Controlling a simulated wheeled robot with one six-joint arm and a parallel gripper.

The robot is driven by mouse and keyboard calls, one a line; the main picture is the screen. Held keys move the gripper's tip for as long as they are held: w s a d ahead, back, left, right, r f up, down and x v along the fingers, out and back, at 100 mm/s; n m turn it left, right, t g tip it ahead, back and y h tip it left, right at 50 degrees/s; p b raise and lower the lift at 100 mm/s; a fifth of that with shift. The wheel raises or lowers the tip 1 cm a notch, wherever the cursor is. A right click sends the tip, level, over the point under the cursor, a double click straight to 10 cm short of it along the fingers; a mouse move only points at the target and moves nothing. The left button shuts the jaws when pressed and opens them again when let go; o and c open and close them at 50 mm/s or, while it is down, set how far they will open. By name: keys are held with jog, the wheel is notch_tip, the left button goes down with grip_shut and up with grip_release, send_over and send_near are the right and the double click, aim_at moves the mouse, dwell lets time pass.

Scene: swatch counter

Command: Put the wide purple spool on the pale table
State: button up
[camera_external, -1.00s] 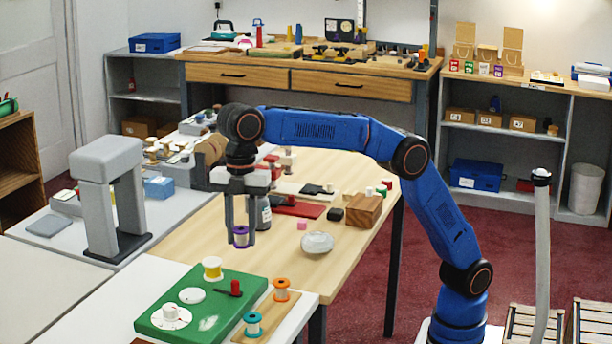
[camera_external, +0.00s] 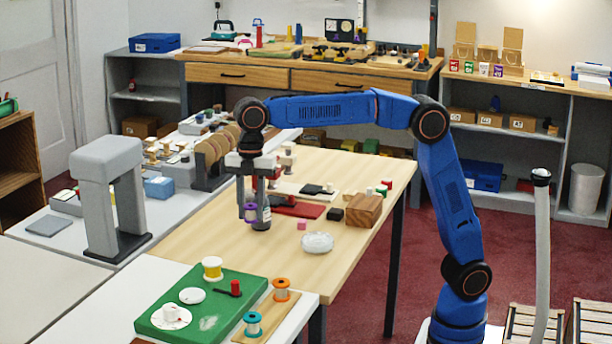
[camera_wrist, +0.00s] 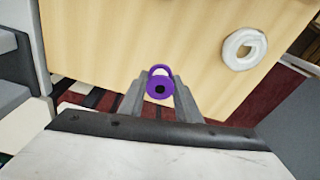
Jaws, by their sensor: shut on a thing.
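The purple spool (camera_external: 250,212) is held between the fingers of my gripper (camera_external: 248,208), which is shut on it. The table also shows in the wrist view (camera_wrist: 100,40).
A green board (camera_external: 230,290) with spools is in front. The table's front left part is bare.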

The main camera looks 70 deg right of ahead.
aim_at(252, 204)
jog(key=shift+f, duration=4.6)
jog(key=shift+f, duration=0.15)
jog(key=o, duration=1)
jog(key=r, duration=0.4)
jog(key=d+r, duration=0.1)
jog(key=r, duration=0.6)
jog(key=shift+w+d+r, duration=0.15)
jog(key=shift+r, duration=0.45)
